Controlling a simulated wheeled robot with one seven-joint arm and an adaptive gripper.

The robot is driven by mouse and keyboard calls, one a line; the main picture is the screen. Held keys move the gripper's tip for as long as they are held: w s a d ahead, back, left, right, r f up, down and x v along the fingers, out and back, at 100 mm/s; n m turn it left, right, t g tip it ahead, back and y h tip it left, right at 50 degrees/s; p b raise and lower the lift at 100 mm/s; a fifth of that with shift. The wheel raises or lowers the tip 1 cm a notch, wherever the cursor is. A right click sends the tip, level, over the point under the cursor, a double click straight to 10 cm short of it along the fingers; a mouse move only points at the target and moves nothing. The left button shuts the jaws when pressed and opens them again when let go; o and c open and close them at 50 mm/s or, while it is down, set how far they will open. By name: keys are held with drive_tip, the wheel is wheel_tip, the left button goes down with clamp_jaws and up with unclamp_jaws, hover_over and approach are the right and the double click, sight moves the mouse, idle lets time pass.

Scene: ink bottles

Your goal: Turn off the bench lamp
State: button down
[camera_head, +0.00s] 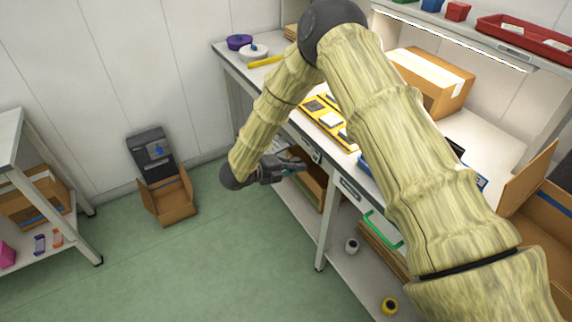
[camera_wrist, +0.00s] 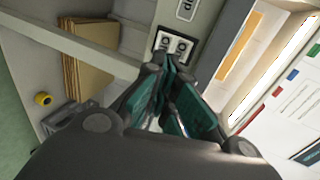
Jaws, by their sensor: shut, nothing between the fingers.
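The bench lamp (camera_head: 455,38) is a long strip under the upper shelf in the head view, and it glows bright white. In the wrist view a small dark switch plate (camera_wrist: 173,45) with two pale rockers sits on the bench's grey front, below a label plate (camera_wrist: 186,9). I cannot read which rocker is pressed. My gripper (camera_head: 292,165) is beside the bench's front edge. In the wrist view my gripper (camera_wrist: 174,74) has its teal-padded fingers shut and empty, with the tips just short of the plate. I cannot tell whether they touch it.
The workbench (camera_head: 490,130) holds a cardboard box (camera_head: 430,85), a yellow tray (camera_head: 325,120) and a purple spool (camera_head: 239,42). A red tray (camera_head: 530,38) is on the upper shelf. A lower shelf (camera_head: 335,272) lies under the bench.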

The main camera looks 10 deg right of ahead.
sight(319, 158)
drive_tip(key=p+x, duration=0.1)
drive_tip(key=x, duration=0.4)
drive_tip(key=shift+w+d, duration=0.15)
drive_tip(key=shift+d, duration=0.15)
drive_tip(key=shift+w+d+f, duration=0.1)
drive_tip(key=shift+d+f, duration=0.15)
drive_tip(key=shift+d, duration=0.05)
drive_tip(key=shift+d, duration=0.1)
drive_tip(key=shift+w+d+f, duration=0.1)
drive_tip(key=shift+d+f, duration=0.1)
drive_tip(key=shift+r, duration=0.15)
drive_tip(key=shift+r, duration=0.7)
drive_tip(key=b+v, duration=0.1)
drive_tip(key=v, duration=1.3)
drive_tip(key=shift+b, duration=0.3)
